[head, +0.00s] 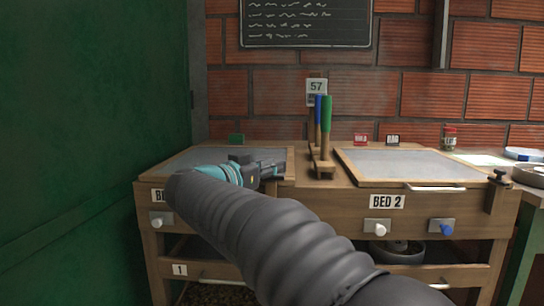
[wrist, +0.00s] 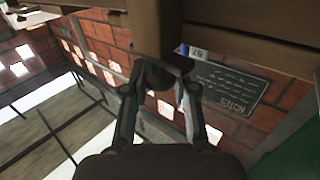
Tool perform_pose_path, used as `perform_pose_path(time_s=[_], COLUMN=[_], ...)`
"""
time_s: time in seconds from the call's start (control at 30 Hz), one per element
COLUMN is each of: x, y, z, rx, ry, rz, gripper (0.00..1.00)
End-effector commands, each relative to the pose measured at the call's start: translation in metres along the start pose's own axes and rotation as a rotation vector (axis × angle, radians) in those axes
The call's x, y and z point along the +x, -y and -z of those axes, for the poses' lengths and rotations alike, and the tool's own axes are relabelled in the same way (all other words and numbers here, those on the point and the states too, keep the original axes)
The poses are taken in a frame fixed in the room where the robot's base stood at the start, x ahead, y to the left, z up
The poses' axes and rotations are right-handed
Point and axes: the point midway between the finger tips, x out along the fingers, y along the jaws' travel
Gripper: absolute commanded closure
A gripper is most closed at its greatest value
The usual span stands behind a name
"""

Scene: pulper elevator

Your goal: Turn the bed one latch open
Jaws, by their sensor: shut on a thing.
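Bed one is the left screen-topped wooden bed (head: 190,160), its label partly hidden by my arm. My gripper (head: 279,170) is at its front right corner. In the wrist view my gripper (wrist: 160,74) is shut on a dark rounded knob, the bed one latch (wrist: 158,76), just by a wooden block (wrist: 155,30). In the head view my gripper and arm hide this latch, so I cannot tell which way it is turned. A similar dark latch (head: 498,177) sits on the front right corner of bed two (head: 390,165).
A wooden rack (head: 322,168) with a blue-handled tool (head: 318,110) and a green-handled tool (head: 326,115) stands between the beds, close right of my gripper. White knobs (head: 157,222) (head: 377,229) and a blue knob (head: 441,228) are on the fronts. A green wall (head: 90,150) bounds the left.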

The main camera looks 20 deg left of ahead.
Motion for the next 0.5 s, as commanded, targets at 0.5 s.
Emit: perform_pose_path(time_s=[0.5], x=[-0.0004], y=[0.0005], z=[0.0021], rx=[0.000], ry=[-0.004], rz=[-0.146], gripper=[1.00])
